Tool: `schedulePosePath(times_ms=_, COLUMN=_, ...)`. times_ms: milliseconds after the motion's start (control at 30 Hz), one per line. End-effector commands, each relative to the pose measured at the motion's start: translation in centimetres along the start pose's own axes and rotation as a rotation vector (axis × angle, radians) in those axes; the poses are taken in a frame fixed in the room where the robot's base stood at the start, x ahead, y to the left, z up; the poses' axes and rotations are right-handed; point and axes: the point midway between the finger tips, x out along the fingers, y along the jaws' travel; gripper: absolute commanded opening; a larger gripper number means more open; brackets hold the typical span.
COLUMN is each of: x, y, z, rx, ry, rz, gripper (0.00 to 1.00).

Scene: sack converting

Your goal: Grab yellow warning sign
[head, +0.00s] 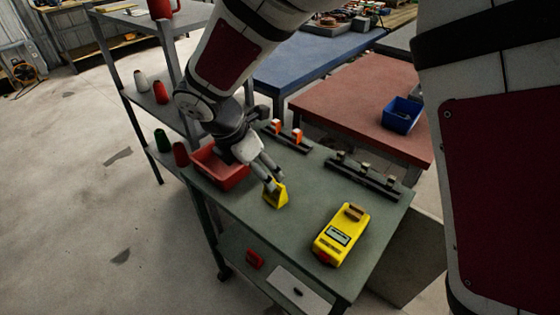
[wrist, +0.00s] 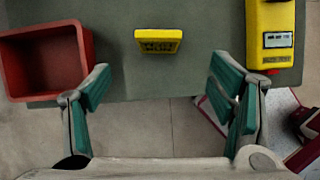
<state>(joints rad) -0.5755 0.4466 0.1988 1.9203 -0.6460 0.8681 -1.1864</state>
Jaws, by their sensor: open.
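The yellow warning sign (head: 275,194) stands on the grey-green table top near its front edge in the head view. In the wrist view the sign (wrist: 159,41) shows ahead of my gripper, centred between the fingers, with dark lettering too small to read. My gripper (wrist: 163,84) is open and empty, its two green-padded fingers wide apart. In the head view my gripper (head: 272,182) overlaps the sign and hides part of it. The wrist view shows a gap between the fingertips and the sign.
A red bin (head: 219,168) stands left of the sign; it also shows in the wrist view (wrist: 88,42). A yellow device with a small display (head: 341,236) lies to the right. Black racks (head: 365,179) line the table's back edge. Bare table (head: 308,190) lies between sign and device.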

Motion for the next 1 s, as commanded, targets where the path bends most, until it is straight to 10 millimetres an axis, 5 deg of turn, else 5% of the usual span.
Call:
schedulePosePath(times_ms=333, x=6.3, y=-0.1, z=0.1, rx=0.003, ry=0.000, rz=-0.005, gripper=0.77)
schedulePosePath(times_ms=1000, x=12.9, y=0.2, z=0.5, rx=0.006, ry=0.001, rz=-0.003, gripper=0.77)
